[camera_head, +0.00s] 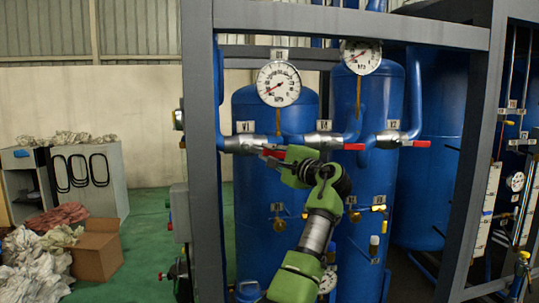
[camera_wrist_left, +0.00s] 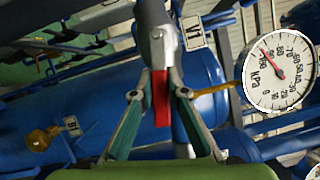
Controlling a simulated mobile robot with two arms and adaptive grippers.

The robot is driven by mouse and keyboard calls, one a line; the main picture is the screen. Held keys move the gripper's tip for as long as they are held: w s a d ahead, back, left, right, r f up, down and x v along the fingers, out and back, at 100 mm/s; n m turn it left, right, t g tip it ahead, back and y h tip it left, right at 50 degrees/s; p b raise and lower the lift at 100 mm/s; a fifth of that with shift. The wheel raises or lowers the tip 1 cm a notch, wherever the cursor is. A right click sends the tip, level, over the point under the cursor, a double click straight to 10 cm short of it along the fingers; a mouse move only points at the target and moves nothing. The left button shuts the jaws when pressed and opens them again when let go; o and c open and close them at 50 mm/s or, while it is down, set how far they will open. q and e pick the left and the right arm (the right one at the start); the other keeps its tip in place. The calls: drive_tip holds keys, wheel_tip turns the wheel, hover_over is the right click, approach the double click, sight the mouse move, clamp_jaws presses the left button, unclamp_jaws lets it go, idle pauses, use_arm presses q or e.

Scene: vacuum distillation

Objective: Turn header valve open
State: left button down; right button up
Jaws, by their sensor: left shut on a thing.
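The blue header pipe carries valve V1 (camera_head: 243,144), valve V4 (camera_head: 318,140) and valve V2 (camera_head: 391,138), each with a silver body. The red handle of V1 (camera_head: 274,153) reaches to the right of its body, partly hidden by my gripper. My left gripper (camera_head: 271,157) is at this handle. In the left wrist view the red handle (camera_wrist_left: 160,98) lies between the two fingers of the left gripper (camera_wrist_left: 160,94), which is shut on it. The V1 label (camera_wrist_left: 193,32) shows beside the valve body. My right gripper is not in view.
A grey frame post (camera_head: 201,150) stands left of V1, with a beam above. A gauge (camera_head: 278,84) hangs above the pipe; another gauge (camera_head: 361,57) is to its right. Blue tanks (camera_head: 255,215) stand behind. A cardboard box (camera_head: 97,250) lies on the floor at left.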

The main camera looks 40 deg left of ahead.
use_arm(q)
drive_tip(key=shift+r+n+h+p, duration=0.3)
drive_tip(key=shift+r+n+p, duration=0.1)
drive_tip(key=shift+n, duration=0.3)
drive_tip(key=c, duration=2)
unclamp_jaws()
drive_tip(key=shift+o, duration=0.2)
drive_tip(key=v, duration=1.2)
drive_tip(key=shift+w, duration=0.1)
